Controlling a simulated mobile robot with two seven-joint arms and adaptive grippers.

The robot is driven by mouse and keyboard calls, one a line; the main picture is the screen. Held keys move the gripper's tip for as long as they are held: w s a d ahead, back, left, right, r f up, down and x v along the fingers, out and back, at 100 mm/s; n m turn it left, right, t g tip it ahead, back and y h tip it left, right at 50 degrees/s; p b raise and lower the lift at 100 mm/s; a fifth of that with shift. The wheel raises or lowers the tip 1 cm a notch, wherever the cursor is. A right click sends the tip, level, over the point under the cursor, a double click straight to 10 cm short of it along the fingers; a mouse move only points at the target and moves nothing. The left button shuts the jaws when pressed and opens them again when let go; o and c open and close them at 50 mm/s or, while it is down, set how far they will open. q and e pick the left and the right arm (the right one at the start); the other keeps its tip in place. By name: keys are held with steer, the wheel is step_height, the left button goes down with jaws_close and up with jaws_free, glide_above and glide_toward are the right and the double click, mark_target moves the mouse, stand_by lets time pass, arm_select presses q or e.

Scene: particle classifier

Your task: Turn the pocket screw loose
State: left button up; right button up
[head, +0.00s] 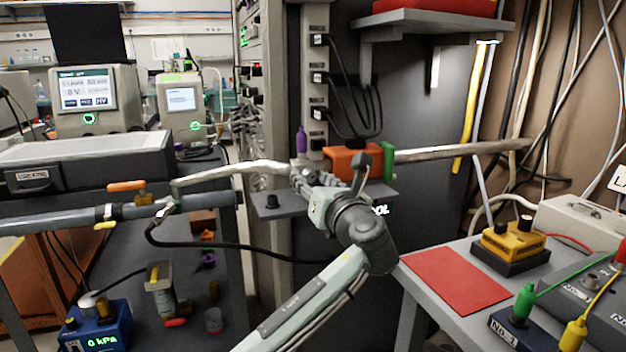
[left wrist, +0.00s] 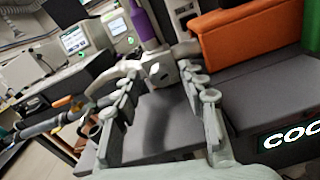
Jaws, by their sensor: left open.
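My left gripper (head: 312,182) is at the middle of the head view, low over a grey shelf plate (head: 268,207), its fingers pointing away from me. Its two fingers are spread in the left wrist view (left wrist: 158,82), with nothing between them. A small upright purple piece (head: 301,141) stands on a metal pipe fitting just beyond the fingertips; it also shows in the left wrist view (left wrist: 142,22), above the fitting (left wrist: 160,70). A small black knob (head: 272,200) sits on the plate, left of the gripper. I cannot tell which part is the pocket screw. My right gripper is not in view.
An orange block (head: 352,161) and a green block (head: 388,160) stand close right of the gripper. A metal pipe (head: 455,150) runs to the right. A table with a red sheet (head: 455,280) and a yellow box (head: 512,240) is at the right.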

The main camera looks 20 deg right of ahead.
arm_select(q)
jaws_close()
